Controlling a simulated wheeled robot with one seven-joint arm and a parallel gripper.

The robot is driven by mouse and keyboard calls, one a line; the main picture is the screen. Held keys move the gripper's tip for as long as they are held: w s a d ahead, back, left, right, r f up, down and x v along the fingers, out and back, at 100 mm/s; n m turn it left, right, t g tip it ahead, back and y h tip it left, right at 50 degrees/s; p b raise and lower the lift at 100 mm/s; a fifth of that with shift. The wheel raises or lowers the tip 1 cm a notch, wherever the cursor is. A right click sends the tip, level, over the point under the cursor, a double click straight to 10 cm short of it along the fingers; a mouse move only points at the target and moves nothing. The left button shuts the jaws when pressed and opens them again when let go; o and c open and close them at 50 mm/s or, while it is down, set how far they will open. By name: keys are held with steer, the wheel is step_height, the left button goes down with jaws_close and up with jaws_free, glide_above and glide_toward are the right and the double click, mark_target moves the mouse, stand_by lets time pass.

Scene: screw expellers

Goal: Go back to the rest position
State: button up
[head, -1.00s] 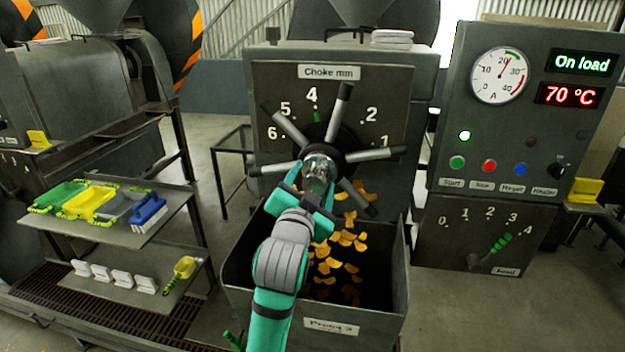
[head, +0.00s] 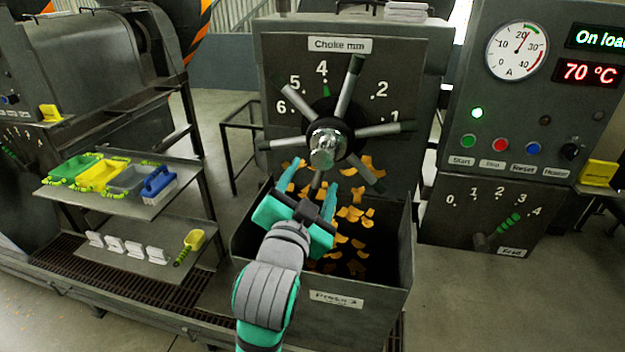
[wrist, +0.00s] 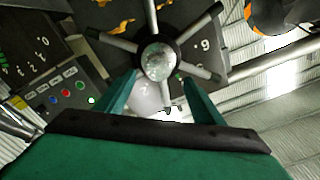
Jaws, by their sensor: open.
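My gripper (head: 311,188) is open and empty in the head view, its two teal fingers spread apart. It is in front of the press, just below the hub of the choke handwheel (head: 327,148), and looks clear of it. The handwheel has several grey spokes with dark grips and a shiny hub. In the wrist view the handwheel (wrist: 160,60) shows beyond the two open fingers, with nothing between them. The green mark on the choke scale (head: 325,89) is by the 4.
A bin (head: 375,297) holding orange flakes is under the wheel. Left are a shelf with coloured trays (head: 100,176) and a lower shelf with a yellow scoop (head: 193,241). Right is a control panel (head: 527,110) with a gauge, buttons and feed lever (head: 497,232). Floor at lower right is free.

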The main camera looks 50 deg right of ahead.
steer(key=shift+w+f, duration=0.1)
stand_by(0.3)
steer(key=w+a+f+n+t+y, duration=0.35)
steer(key=a+f+n, duration=0.45)
steer(key=a+f, duration=0.4)
steer(key=w+a+f+n+t+y, duration=0.2)
steer(key=a+f+n+t+y, duration=0.4)
steer(key=a+f, duration=0.65)
steer(key=s+a+f+n+y, duration=0.4)
steer(key=s+a+f+n, duration=0.1)
steer(key=s+a+f, duration=0.55)
steer(key=s+a+f+y, duration=0.1)
steer(key=s+a, duration=0.3)
steer(key=s, duration=0.3)
steer(key=s+a+f+n+g+y, duration=0.1)
steer(key=s+a+f+y, duration=0.1)
steer(key=s+a, duration=0.3)
steer(key=shift+f+v, duration=0.25)
steer(key=shift+v, duration=0.9)
